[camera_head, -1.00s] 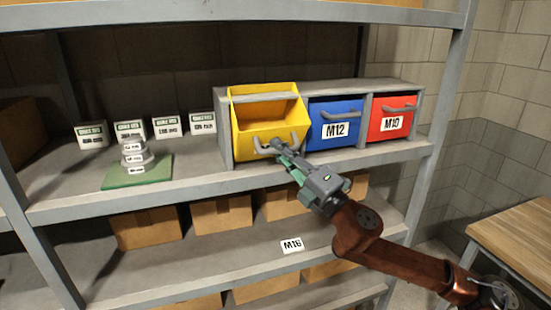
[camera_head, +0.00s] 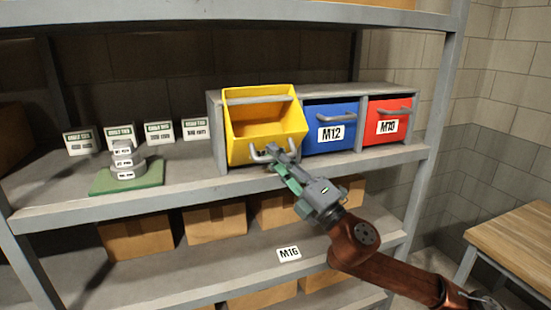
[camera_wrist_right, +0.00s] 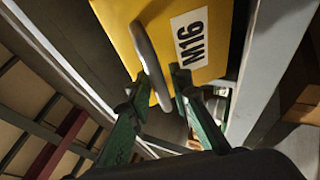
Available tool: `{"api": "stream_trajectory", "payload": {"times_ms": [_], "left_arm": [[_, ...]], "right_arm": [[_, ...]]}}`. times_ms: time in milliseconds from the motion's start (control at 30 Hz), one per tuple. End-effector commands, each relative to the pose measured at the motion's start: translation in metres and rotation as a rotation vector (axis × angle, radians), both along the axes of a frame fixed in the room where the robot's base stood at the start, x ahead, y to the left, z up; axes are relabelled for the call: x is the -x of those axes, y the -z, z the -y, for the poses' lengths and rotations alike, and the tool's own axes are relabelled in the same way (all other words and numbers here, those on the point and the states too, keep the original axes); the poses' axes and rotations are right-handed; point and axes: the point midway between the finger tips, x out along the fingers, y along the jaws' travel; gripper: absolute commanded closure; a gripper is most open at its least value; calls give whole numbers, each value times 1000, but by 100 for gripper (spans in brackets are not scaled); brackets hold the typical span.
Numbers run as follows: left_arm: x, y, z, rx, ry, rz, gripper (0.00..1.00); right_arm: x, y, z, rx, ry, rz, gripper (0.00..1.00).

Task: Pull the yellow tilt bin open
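The yellow tilt bin (camera_head: 265,127) stands at the left end of the bin row on the shelf. It is tilted forward, with its top open and its dark-grey handle low on the front. The right wrist view shows its yellow front (camera_wrist_right: 198,66) with the M16 label and the grey bar handle (camera_wrist_right: 147,48). My right gripper (camera_head: 279,151) is at this handle. My left gripper is not in view.
A blue M12 bin (camera_head: 333,112) and a red M10 bin (camera_head: 388,128) stand closed to the right. Several small labelled boxes and a grey stack on a green mat (camera_head: 112,184) are on the left. Cardboard boxes fill the shelf below. A wooden table (camera_head: 520,235) is at right.

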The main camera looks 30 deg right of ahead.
Motion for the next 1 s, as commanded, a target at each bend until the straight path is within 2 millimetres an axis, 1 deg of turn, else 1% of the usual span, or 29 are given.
{"api": "stream_trajectory", "payload": {"times_ms": [33,100,400,567,767,1000], "left_arm": [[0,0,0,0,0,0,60],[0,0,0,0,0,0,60],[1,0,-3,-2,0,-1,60],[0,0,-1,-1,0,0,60],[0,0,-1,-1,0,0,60],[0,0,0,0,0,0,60]], "right_arm": [[0,0,0,0,0,0,76],[0,0,0,0,0,0,71],[1,0,0,0,1,0,71],[8,5,2,-1,0,-2,71],[30,17,6,-2,-1,-3,71],[62,33,14,-4,1,-3,71]]}}
